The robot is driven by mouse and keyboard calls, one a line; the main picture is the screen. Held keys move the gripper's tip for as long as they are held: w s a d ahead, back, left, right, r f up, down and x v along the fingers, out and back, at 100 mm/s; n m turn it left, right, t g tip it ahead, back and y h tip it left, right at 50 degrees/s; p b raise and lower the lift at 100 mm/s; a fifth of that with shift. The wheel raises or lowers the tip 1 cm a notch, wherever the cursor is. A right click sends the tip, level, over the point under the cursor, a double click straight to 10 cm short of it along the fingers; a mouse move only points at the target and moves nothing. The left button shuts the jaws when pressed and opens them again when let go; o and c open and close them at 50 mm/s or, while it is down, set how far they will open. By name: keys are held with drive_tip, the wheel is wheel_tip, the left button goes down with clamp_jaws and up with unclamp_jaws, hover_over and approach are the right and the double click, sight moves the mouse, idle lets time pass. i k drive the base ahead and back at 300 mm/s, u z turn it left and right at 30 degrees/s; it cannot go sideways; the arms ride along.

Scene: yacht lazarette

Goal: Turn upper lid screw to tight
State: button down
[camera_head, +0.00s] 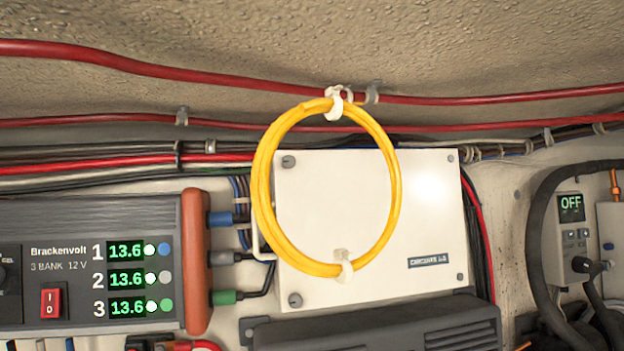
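A white box with a flat lid (425,205) is on the wall in the middle of the view. The upper left lid screw (289,161) is a grey head at the lid's top left corner. A lower left lid screw (295,300) is at the bottom left corner. Smaller dark dots mark the lid's right corners. A yellow cable coil (262,200) hangs in front of the lid, and the upper left screw shows inside its loop. How tight the screws are cannot be told. My gripper is not in view.
A Brackenvolt charger (60,290) with green displays is at left. Red cables (200,75) run along the top, with a white tie (335,103) at the coil's top. A dark finned unit (390,328) sits below the box. A panel reading OFF (571,230) and a black hose (541,225) are at right.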

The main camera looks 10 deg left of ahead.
sight(289, 161)
drive_tip(key=u, duration=2.4)
drive_tip(key=k, duration=1)
drive_tip(key=z, duration=1.6)
drive_tip(key=i, duration=0.95)
